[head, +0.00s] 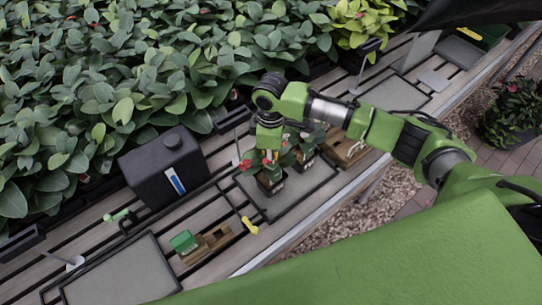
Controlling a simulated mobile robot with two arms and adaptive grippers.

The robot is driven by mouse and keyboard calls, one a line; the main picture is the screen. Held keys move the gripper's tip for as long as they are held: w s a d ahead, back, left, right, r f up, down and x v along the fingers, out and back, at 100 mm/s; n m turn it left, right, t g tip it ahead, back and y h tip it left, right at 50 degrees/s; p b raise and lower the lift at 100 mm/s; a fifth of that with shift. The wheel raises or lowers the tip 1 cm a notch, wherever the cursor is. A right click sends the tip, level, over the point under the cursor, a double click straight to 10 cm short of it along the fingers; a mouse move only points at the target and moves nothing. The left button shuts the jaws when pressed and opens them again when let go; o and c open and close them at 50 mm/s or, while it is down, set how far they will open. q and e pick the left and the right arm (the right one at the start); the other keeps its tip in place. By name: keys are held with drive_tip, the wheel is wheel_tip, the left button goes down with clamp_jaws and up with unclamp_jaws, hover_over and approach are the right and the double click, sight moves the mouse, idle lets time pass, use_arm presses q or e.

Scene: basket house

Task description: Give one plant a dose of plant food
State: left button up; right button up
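Two small potted plants with red flowers stand on a grey tray (318,180) on the slatted bench. The nearer one is in a black pot (270,184), and the other plant (306,158) is just right of it. My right arm comes in from the right, and my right gripper (268,150) points down at the nearer plant's top. Its fingertips are small and partly lost among leaves, so I cannot tell open from shut or whether they touch. A small green item (184,242) sits by a wooden holder (210,245); I cannot tell if it is plant food. My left gripper is not in view.
A black jug (165,168) with a blue-white strip stands left of the tray. A yellow item (250,225) lies near the bench's front edge. An empty grey tray (122,275) is at the lower left. Dense foliage (130,80) fills the back.

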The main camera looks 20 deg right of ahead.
drive_tip(key=shift+f, duration=0.35)
drive_tip(key=shift+s+f+p, duration=0.2)
drive_tip(key=shift+s+p, duration=0.05)
drive_tip(key=shift+p, duration=0.1)
idle(2.1)
drive_tip(key=shift+r, duration=0.1)
drive_tip(key=r+p, duration=0.2)
drive_tip(key=p, duration=0.1)
drive_tip(key=shift+w+r, duration=0.2)
wheel_tip(320, 180, up, 5)
drive_tip(key=p, duration=0.5)
drive_tip(key=shift+f, duration=0.1)
idle(0.4)
